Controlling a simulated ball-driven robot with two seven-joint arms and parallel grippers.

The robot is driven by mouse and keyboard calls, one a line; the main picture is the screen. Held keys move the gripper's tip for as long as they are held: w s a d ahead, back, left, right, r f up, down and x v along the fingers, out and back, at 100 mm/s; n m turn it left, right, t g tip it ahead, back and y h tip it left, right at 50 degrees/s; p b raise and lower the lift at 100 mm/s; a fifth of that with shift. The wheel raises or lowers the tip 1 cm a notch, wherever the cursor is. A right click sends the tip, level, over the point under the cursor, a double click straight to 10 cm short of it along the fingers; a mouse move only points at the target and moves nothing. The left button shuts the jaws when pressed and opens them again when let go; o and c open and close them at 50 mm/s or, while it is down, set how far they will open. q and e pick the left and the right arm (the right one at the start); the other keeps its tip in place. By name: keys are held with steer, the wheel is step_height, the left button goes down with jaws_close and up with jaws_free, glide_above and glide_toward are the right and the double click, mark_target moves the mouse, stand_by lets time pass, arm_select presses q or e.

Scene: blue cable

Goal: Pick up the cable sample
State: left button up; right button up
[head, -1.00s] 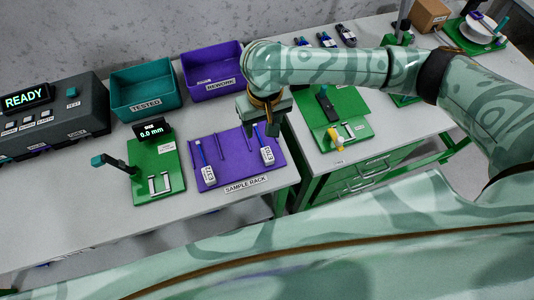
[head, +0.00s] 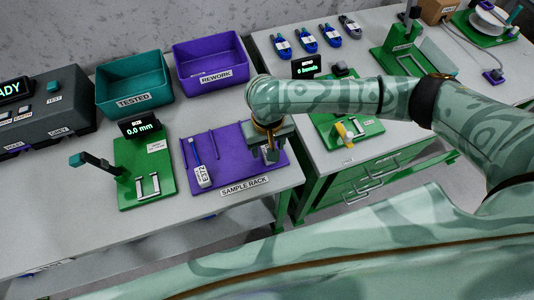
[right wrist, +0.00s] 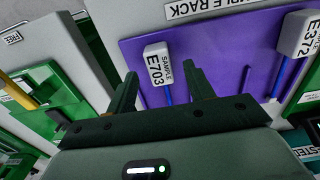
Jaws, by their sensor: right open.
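The purple sample rack (head: 228,172) holds two cable samples. The left one, E372 (head: 203,177), has a white tag block and a blue cable; it also shows at the right edge of the right wrist view (right wrist: 300,35). The right one, E703 (right wrist: 158,62), lies on the rack and appears between the fingertips of my right gripper (right wrist: 158,78) in the right wrist view. That gripper (head: 268,154) is open over the rack's right part, with no visible hold on the sample. In the head view it largely hides E703. My left gripper is not in view.
The teal TESTED bin (head: 134,88) and purple REWORK bin (head: 212,68) stand behind the rack. A green gauge fixture (head: 148,165) with a 0.0 mm display is to its left. A second bench with a green fixture (head: 335,128) and yellow-handled piece (head: 345,133) is at right.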

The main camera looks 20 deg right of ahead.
step_height(320, 180, down, 3)
steer(key=shift+w+r+b, duration=0.1)
steer(key=shift+r+b, duration=0.1)
steer(key=shift+b, duration=0.1)
steer(key=shift+r, duration=0.2)
steer(key=c, duration=1.1)
steer(key=shift+r, duration=0.1)
